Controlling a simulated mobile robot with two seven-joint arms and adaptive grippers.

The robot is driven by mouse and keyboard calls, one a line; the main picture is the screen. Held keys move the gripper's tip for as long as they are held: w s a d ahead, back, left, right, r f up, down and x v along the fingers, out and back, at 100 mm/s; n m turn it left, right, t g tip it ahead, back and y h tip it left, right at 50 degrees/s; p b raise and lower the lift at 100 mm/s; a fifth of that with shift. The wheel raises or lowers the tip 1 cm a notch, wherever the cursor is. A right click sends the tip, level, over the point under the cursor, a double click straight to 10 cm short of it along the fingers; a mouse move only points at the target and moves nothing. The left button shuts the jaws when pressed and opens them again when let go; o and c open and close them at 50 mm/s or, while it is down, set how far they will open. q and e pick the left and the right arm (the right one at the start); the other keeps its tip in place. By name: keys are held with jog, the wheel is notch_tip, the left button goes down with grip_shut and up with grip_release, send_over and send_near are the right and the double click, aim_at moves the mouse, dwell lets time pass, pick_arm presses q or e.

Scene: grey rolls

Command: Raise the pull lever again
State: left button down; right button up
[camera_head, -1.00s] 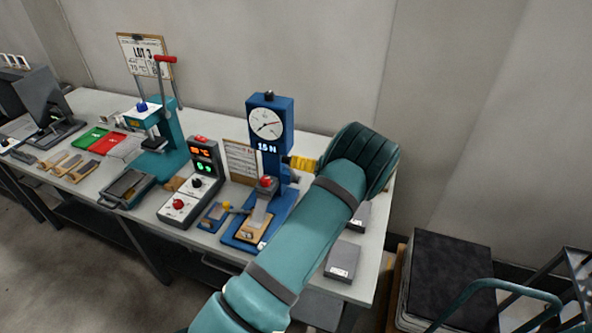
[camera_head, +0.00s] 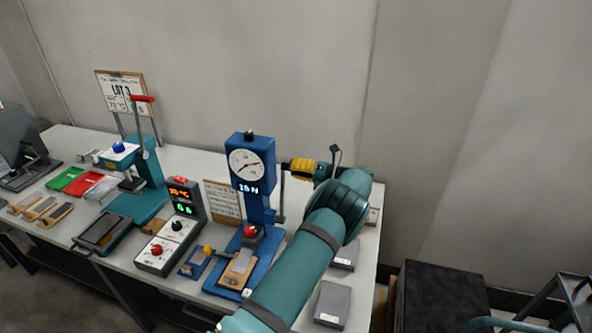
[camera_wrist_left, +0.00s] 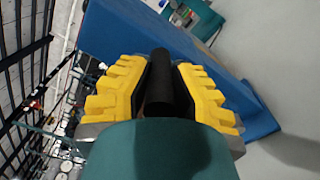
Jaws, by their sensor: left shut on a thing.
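The blue force tester (camera_head: 260,206) stands on the bench with a white round dial and a small lit display. Its pull lever shows as a thin grey arm (camera_head: 282,192) along the right side of the column, rising toward my fingers. My left gripper (camera_head: 297,167) has yellow fingers and is level with the dial, to its right. In the left wrist view the yellow fingers (camera_wrist_left: 160,88) are closed on the lever's black round handle (camera_wrist_left: 158,78), with the blue body beside it. The grip hides the handle in the head view. My right gripper is not in view.
A control box (camera_head: 172,238) with lit digits and knobs stands left of the tester. A teal press (camera_head: 146,180) with a red-handled lever is further left. Grey blocks (camera_head: 333,303) lie at the bench's right end, under my arm. Bare wall is behind.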

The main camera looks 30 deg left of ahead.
pick_arm(q)
jog(key=shift+w+a+r, duration=0.1)
jog(key=shift+w+r, duration=0.05)
jog(key=shift+r, duration=0.15)
jog(key=c, duration=1.1)
grip_release()
jog(key=shift+c, duration=0.2)
jog(key=o, duration=0.4)
jog(key=shift+w+a+f, duration=0.1)
jog(key=shift+f, duration=0.05)
jog(key=shift+c, duration=0.2)
jog(key=shift+f, duration=0.1)
jog(key=shift+d, duration=0.2)
jog(key=v, duration=1.1)
jog(key=shift+d, duration=0.35)
